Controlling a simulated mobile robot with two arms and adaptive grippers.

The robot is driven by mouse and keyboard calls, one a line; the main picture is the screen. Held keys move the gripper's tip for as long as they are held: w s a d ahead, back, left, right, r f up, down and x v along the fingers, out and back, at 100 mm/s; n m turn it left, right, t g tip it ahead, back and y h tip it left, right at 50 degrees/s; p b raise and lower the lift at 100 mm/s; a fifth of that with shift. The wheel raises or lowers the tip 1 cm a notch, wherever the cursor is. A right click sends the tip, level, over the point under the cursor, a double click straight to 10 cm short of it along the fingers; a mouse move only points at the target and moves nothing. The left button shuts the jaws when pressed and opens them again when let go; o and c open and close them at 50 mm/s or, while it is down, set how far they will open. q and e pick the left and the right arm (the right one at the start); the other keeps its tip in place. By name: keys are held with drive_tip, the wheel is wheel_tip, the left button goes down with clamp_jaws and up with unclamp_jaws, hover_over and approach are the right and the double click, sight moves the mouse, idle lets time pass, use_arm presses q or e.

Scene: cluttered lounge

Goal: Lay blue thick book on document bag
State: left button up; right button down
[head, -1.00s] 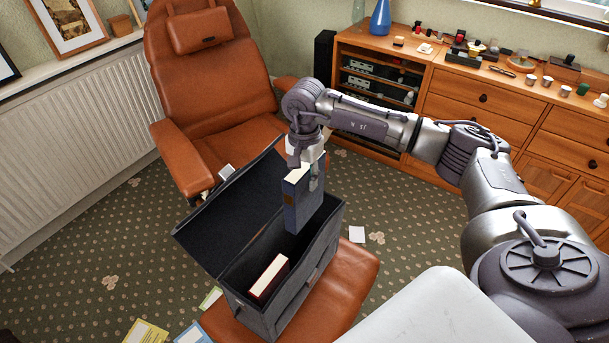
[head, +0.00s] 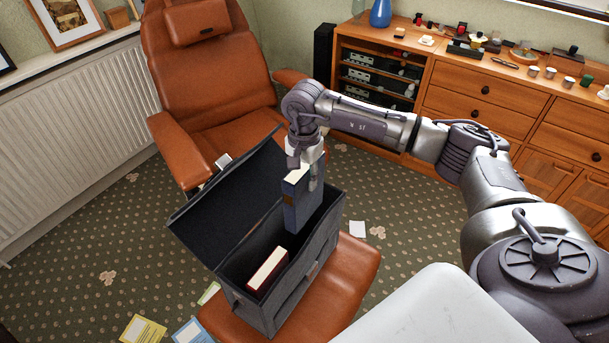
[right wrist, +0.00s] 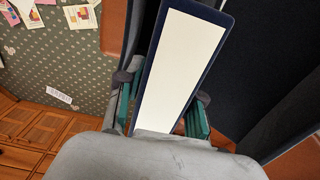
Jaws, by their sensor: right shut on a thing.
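The blue thick book (head: 300,203) is upright in my right gripper (head: 306,172), at the far end of the open dark grey document bag (head: 262,305). Its lower end is at or inside the bag's opening; I cannot tell whether it touches the bottom. In the right wrist view the book's white page edge (right wrist: 182,65) lies between the two fingers of the gripper (right wrist: 165,108). The bag stands on a brown leather footstool (head: 345,285) with its lid (head: 225,200) raised to the left. My left gripper is not in view.
A dark red book (head: 267,272) stands inside the bag at the near end. A brown leather armchair (head: 215,65) is behind the bag. A wooden cabinet (head: 470,95) with small items stands at the back right. Papers (head: 145,330) lie on the carpet.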

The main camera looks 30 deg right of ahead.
drive_tip(key=shift+f+b, duration=0.35)
drive_tip(key=shift+f, duration=0.2)
drive_tip(key=shift+f+b, duration=1.15)
drive_tip(key=shift+f, duration=0.4)
drive_tip(key=shift+f+b, duration=0.45)
drive_tip(key=shift+f, duration=0.2)
drive_tip(key=shift+f+b, duration=0.45)
drive_tip(key=shift+f, duration=0.15)
drive_tip(key=shift+f+b, duration=0.65)
drive_tip(key=shift+f, duration=0.2)
drive_tip(key=shift+f+b, duration=0.5)
drive_tip(key=shift+f, duration=0.2)
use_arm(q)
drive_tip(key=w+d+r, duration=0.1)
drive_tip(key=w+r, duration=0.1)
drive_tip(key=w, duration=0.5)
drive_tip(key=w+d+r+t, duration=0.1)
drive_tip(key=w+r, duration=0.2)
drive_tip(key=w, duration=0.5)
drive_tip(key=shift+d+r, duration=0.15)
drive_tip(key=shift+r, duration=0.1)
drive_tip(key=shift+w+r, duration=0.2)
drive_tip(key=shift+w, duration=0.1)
use_arm(e)
drive_tip(key=shift+f, duration=0.2)
